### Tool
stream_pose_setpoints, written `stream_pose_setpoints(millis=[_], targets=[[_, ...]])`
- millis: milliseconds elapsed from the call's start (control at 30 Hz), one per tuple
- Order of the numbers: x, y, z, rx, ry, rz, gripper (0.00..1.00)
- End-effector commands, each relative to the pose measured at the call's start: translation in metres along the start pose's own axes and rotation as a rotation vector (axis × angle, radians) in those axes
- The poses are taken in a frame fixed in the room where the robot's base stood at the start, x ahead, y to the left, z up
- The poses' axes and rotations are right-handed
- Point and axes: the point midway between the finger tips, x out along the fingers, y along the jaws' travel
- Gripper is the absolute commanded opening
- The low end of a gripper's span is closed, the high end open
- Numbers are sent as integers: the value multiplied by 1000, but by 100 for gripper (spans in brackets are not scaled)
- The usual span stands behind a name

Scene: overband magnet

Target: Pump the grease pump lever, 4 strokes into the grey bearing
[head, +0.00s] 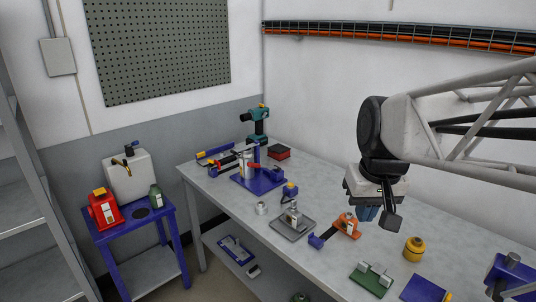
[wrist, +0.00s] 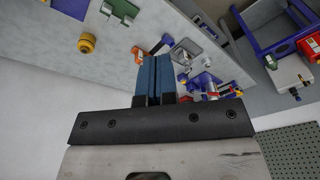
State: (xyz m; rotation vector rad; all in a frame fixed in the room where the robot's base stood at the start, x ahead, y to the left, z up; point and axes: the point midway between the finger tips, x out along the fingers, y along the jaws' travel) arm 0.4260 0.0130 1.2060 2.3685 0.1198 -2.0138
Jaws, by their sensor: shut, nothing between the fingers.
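My gripper (head: 368,213) hangs above the right part of the bench, its blue fingers together with nothing between them; it also shows in the wrist view (wrist: 161,68). A device on a blue base plate (head: 263,185), with a grey cylinder (head: 246,164) and a red handle (head: 253,165), stands farther back left; it looks like the grease pump with its lever. My gripper is well apart from it. In the wrist view a red handle (wrist: 212,95) shows partly hidden behind my gripper. A grey metal part (head: 293,215) sits on a grey tray (head: 283,232); I cannot tell whether it is the bearing.
A blue side table (head: 160,225) holds a red can (head: 104,209).

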Motion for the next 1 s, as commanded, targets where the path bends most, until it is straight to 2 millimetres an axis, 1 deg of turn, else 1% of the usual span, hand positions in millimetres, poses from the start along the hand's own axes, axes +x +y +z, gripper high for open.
stream_pose_setpoints(millis=[33,100,533,1000], targets=[[-2,-1,-10,-6,-6,-4,0],[-6,-2,-23,-15,-13,-10,0],[-21,-11,-102,-77,-56,-47,0],[-26,-24,-189,-147,-101,-92,0]])
